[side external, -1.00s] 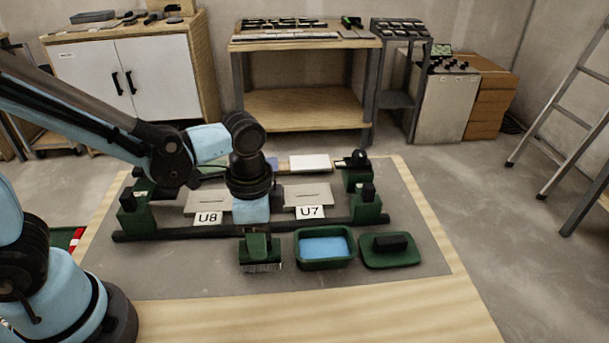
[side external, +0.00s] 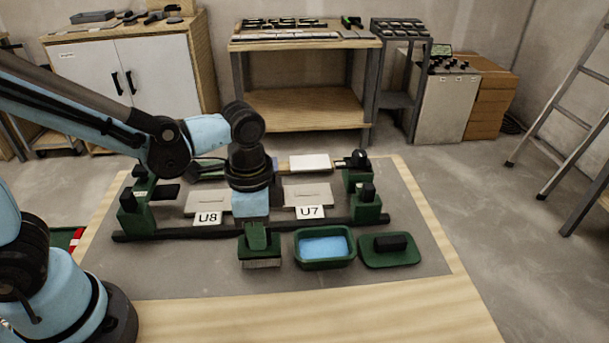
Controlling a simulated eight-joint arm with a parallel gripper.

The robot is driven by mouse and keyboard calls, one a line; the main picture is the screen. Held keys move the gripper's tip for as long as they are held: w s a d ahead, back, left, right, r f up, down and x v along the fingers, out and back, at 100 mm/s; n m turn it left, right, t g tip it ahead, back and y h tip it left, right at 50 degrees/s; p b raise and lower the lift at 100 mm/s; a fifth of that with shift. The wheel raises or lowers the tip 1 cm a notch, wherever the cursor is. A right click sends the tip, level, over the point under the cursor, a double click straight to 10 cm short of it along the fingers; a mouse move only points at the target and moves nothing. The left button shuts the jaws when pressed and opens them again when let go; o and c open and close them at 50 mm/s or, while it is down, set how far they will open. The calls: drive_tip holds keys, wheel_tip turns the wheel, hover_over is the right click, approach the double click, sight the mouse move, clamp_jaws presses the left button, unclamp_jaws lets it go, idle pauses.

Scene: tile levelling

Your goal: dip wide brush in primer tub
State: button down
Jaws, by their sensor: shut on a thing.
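The wide brush (side external: 260,247) has a green handle and a wide green head with a pale bristle strip below. It is at the front of the grey work surface, bristles down. My gripper (side external: 257,224) is shut on its handle; the fingertips are small and partly hidden. Whether the bristles touch the surface is hard to tell. The primer tub (side external: 324,263) is a green open tray with light blue primer in it, just right of the brush and apart from it.
A green lid with a black grip (side external: 390,246) lies right of the tub. Behind are a dark rail, green corner blocks and pale tiles labelled U8 (side external: 208,218) and U7 (side external: 310,212). The front of the table (side external: 330,312) is clear.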

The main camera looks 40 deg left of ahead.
drive_tip(key=shift+r, duration=3.35)
drive_tip(key=w+d+r, duration=0.3)
drive_tip(key=w+d, duration=0.5)
drive_tip(key=shift+f, duration=4.5)
drive_tip(key=shift+r, duration=0.1)
wheel_tip(320, 180, up, 8)
drive_tip(key=shift+r, duration=0.2)
